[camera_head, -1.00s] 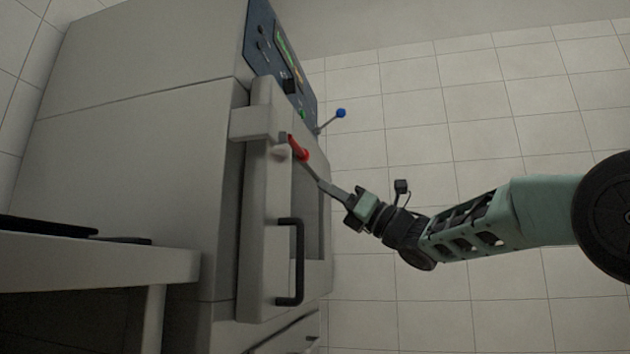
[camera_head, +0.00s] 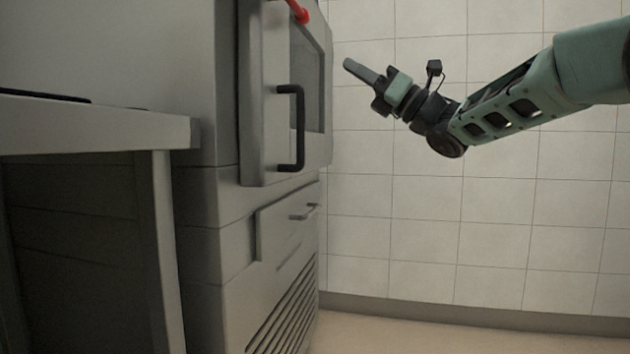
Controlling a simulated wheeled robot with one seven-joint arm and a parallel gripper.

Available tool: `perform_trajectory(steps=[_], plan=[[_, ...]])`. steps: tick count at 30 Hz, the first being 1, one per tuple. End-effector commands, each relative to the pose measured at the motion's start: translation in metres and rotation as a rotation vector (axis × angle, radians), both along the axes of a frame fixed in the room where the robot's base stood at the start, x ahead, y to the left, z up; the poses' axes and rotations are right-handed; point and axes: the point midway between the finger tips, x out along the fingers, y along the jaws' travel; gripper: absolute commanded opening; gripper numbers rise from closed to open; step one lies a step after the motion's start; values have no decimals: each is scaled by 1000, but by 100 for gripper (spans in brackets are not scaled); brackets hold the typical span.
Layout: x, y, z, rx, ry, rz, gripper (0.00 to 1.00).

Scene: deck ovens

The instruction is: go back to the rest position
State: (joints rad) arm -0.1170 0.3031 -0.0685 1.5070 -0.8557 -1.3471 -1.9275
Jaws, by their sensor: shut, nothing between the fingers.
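My gripper (camera_head: 348,64) is at the upper middle of the head view, at the end of my green and black arm, which comes in from the right. Its fingers are together with nothing held. It points up and left toward the oven (camera_head: 225,215) and is in front of the tiled wall, with a visible gap between fingertips and the oven door (camera_head: 258,120). The door looks closed, with a black handle (camera_head: 298,128). A red lever (camera_head: 299,12) shows at the top edge, partly cut off and apart from my gripper.
A grey table (camera_head: 100,128) with a dark flat item (camera_head: 45,96) stands at the left, beside the oven. A lower panel with a small handle (camera_head: 303,214) and a vent grille (camera_head: 288,310) are below the door. The floor (camera_head: 400,338) at lower right is clear.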

Motion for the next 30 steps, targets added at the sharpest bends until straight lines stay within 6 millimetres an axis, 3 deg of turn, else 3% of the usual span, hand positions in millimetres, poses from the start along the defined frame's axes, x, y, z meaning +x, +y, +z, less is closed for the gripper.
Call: perform_trajectory(steps=[4, 8, 11, 14, 17, 20, 24, 30], plan=[[5, 5, 2, 43, 114, 3, 0], [18, 21, -10, 185, 482, 11, 0], [20, 37, -42, 342, 876, 10, 0], [6, 52, -90, 511, 1272, -16, 0], [-26, 63, -144, 682, 1640, -87, 0], [-74, 68, -197, 854, 1963, -209, 0], [-156, 62, -258, 1089, 2301, -468, 0], [-281, 33, -311, 1408, 2535, -973, 0]])
